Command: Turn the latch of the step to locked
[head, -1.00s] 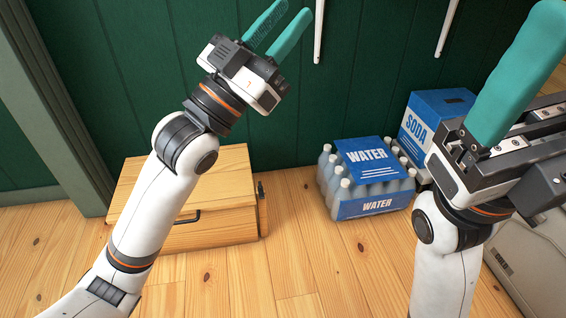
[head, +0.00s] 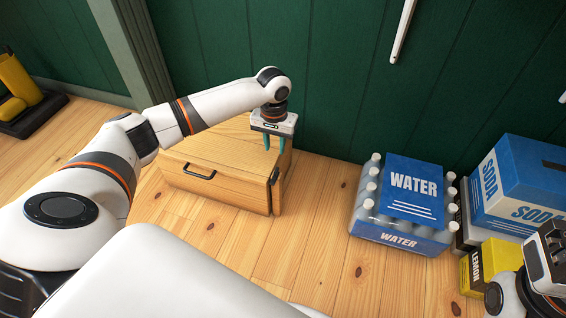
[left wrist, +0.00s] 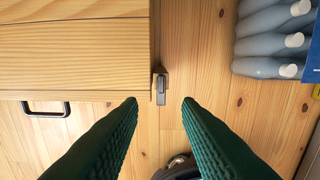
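The step is a light wooden box (head: 190,184) with a black handle on its front, standing on the floor against the green wall. Its small dark latch (head: 274,176) is at the right end, near the front edge. In the left wrist view the latch (left wrist: 160,88) lies along the box's right edge, ahead of and between my fingers. My left gripper (head: 275,147) points down above the box's right end, its teal fingers apart and empty. It does not appear to touch the latch. My right gripper (head: 548,255) shows only partly at the right edge; its fingers are out of view.
A pack of water bottles (head: 405,205) stands on the floor right of the step, with a blue soda box (head: 520,185) and a yellow lemon box (head: 485,268) beyond. Clear floor lies between step and water. A yellow object (head: 18,85) stands far left.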

